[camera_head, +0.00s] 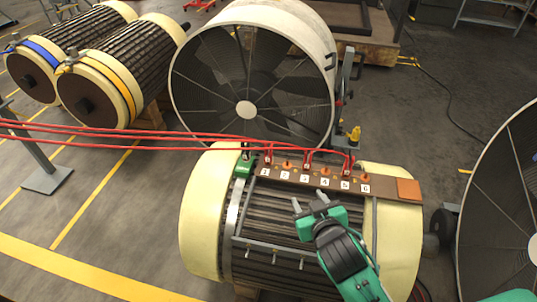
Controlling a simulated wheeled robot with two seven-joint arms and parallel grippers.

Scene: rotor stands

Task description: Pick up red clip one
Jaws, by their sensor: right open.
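Three red clips stand on the brown terminal strip (385,186) on top of the near rotor (205,215), joined to red cables. The leftmost red clip (268,158) is by the label that seems to read 1, so I take it for red clip one. The second red clip (308,158) is near the middle. The third red clip (347,164) is farther right. My right gripper (311,201) is open and empty over the rotor bars, on the near side of the strip, below and right of the leftmost clip. My left gripper is not in view.
Red cables (130,135) run left from the clips. A green block (243,167) sits left of the strip. Orange terminals (325,170) stand between the clips. A large fan (250,75) stands behind the rotor. Two more rotors (88,100) lie back left.

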